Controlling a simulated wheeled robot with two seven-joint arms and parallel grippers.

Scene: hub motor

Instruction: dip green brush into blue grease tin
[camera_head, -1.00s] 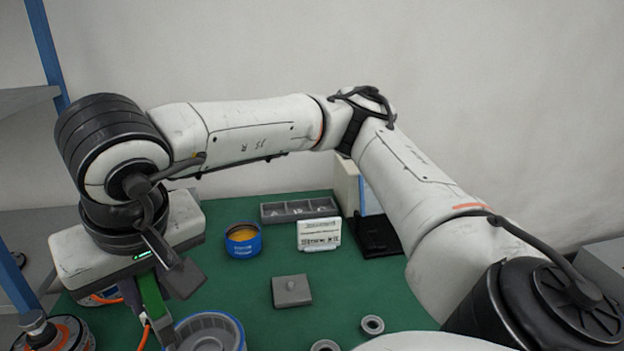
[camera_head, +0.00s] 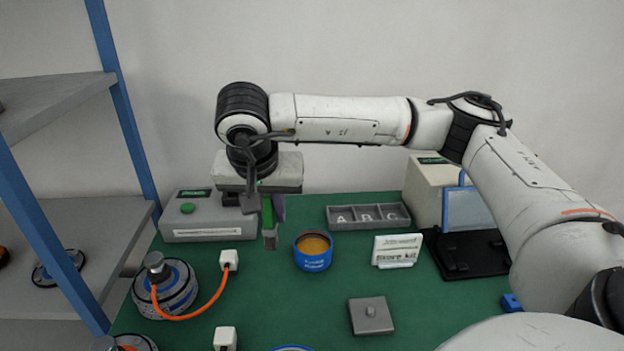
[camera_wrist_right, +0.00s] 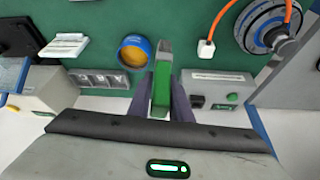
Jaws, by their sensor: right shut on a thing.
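The blue grease tin (camera_head: 313,261), open and filled with yellow-brown grease, stands on the green mat in the head view. It also shows in the right wrist view (camera_wrist_right: 146,64). My right gripper (camera_head: 263,203) is shut on the green brush (camera_head: 268,213) and holds it upright with its grey tip down, left of the tin and apart from it. In the right wrist view the brush (camera_wrist_right: 161,85) sits between the two fingers, with the tin just to its left. My left gripper is not in view.
A grey box with a green button (camera_head: 205,222) stands behind the brush. A hub motor (camera_head: 169,287) with an orange cable is at left. A tray marked A B C (camera_head: 337,219), a white sign (camera_head: 397,250) and a grey block (camera_head: 371,316) stand around the tin.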

